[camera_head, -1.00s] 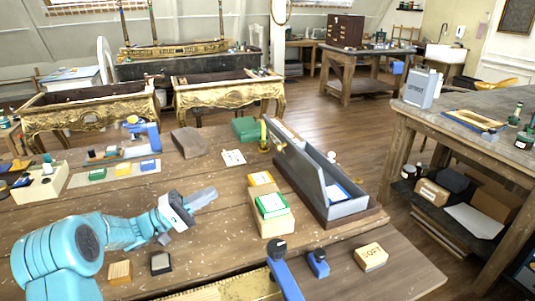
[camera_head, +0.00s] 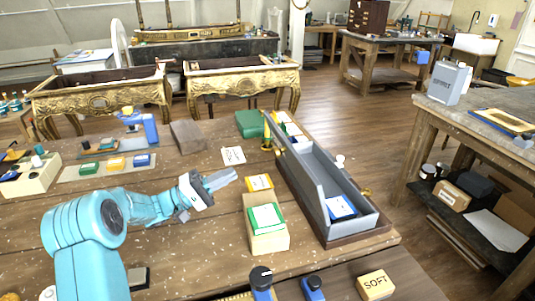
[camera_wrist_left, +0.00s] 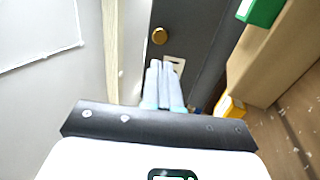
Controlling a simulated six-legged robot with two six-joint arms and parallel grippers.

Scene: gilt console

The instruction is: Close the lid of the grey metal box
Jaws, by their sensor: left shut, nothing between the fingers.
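The grey metal box (camera_head: 369,217) stands on a brown board on the workbench, right of centre in the head view. Its lid (camera_head: 302,190) stands raised along the box's left side, so the inside is open. A blue and white packet (camera_head: 341,207) lies inside. My left gripper (camera_head: 222,179) is shut and empty, left of the lid and apart from it in the head view. In the left wrist view its closed fingers (camera_wrist_left: 164,84) point towards a dark grey panel (camera_wrist_left: 193,45) with a brass knob (camera_wrist_left: 158,35). Contact there cannot be told. My right gripper is not in view.
A brass candlestick (camera_head: 267,143) and green box (camera_head: 249,124) stand farther back. Blue-handled stamps (camera_head: 313,288) stand in front.

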